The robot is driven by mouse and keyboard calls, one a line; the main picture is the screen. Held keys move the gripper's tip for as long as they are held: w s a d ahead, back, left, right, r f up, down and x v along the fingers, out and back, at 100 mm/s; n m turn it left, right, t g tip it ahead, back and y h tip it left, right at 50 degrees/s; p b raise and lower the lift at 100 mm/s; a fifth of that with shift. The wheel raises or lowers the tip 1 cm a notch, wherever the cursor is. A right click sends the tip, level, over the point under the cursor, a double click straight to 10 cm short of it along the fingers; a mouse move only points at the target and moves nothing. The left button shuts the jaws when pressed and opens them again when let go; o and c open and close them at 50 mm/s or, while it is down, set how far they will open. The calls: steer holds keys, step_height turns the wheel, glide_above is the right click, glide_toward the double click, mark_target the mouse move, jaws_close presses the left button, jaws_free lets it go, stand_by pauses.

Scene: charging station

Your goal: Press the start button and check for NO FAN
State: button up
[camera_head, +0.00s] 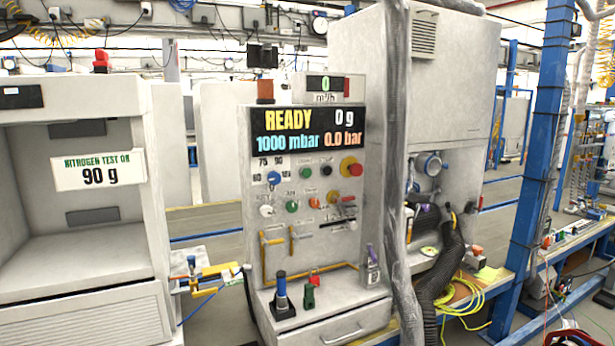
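The charging station's control panel (335,235) stands upright in the middle of the view. Its display (308,132) reads READY, 0 g, 1000 mbar and 0.0 bar. A small display (326,84) above it reads 0. I see no NO FAN text. On the panel are an upper green button (305,172), a black button (326,170), a lower green button (291,206), an orange button (314,202) and a red mushroom button (351,167) on yellow. The small labels are too blurred to tell surely which is the start button. My gripper is not in view.
A grey cabinet (150,185) with a NITROGEN TEST OK 90 g sign (98,170) stands at left. Thick grey hoses (396,150) hang right of the panel. Handheld tools (282,295) stand on the ledge below. A blue post (540,130) rises at right.

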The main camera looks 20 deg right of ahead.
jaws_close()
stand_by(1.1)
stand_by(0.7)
